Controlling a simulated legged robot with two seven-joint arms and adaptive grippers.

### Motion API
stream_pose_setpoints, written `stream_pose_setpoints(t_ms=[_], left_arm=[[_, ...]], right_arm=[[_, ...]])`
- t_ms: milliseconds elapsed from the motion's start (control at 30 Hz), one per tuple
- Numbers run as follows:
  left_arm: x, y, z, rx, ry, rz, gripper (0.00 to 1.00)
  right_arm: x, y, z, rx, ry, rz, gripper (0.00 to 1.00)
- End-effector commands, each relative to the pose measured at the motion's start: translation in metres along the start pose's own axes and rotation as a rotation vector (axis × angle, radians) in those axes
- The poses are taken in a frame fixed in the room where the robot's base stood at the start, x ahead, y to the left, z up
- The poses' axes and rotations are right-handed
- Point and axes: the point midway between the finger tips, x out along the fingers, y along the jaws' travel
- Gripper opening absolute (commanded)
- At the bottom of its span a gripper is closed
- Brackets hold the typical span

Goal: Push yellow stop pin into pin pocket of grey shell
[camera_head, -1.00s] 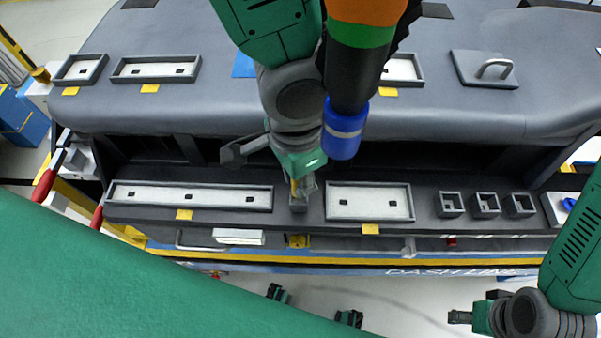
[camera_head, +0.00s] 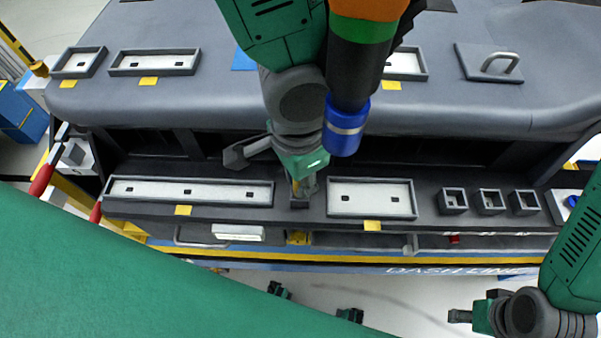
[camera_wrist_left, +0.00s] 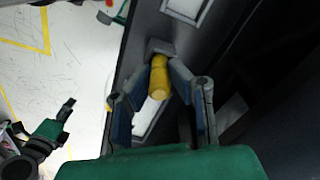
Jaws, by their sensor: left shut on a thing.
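The yellow stop pin (camera_wrist_left: 158,82) is between the two fingers of my left gripper (camera_wrist_left: 160,72), which is shut on it. In the left wrist view, the pin's far end meets a small grey block (camera_wrist_left: 160,46), which looks like the pin pocket. I cannot tell how deep the pin sits in it. In the head view, my left gripper (camera_head: 303,188) points down at the same grey block (camera_head: 299,203) on the front ledge of the grey shell (camera_head: 480,225). My right gripper (camera_head: 462,316) is at the lower right, away from the shell; its finger opening is unclear.
Shallow white-floored trays flank the block on the ledge, one to the left (camera_head: 190,182) and one to the right (camera_head: 371,187). Several small square sockets (camera_head: 489,202) stand further right. The overhanging grey dashboard top (camera_head: 200,110) lies behind my left wrist.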

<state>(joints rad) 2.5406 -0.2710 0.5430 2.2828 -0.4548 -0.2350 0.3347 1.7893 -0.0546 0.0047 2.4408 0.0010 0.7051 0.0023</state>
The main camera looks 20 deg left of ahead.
Motion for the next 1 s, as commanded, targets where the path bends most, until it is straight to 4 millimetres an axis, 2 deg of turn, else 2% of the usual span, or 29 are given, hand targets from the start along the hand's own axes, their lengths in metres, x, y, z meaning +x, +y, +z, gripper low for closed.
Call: stream_pose_setpoints(t_ms=[700, 733, 800, 1000], left_arm=[[0.019, 0.000, 0.000, 0.004, -0.001, -0.003, 0.00], [0.019, 0.000, 0.000, 0.004, -0.001, -0.003, 0.19], [0.018, 0.000, 0.000, 0.004, -0.001, -0.004, 0.40], [0.018, 0.000, 0.000, 0.005, -0.001, -0.004, 0.40]], right_arm=[[0.012, 0.000, 0.001, 0.000, 0.000, 0.000, 0.40], [0.011, 0.000, 0.001, 0.000, 0.000, 0.000, 0.40], [0.011, 0.000, 0.001, 0.000, 0.000, 0.000, 0.40], [0.011, 0.000, 0.001, 0.000, 0.000, 0.000, 0.40]])
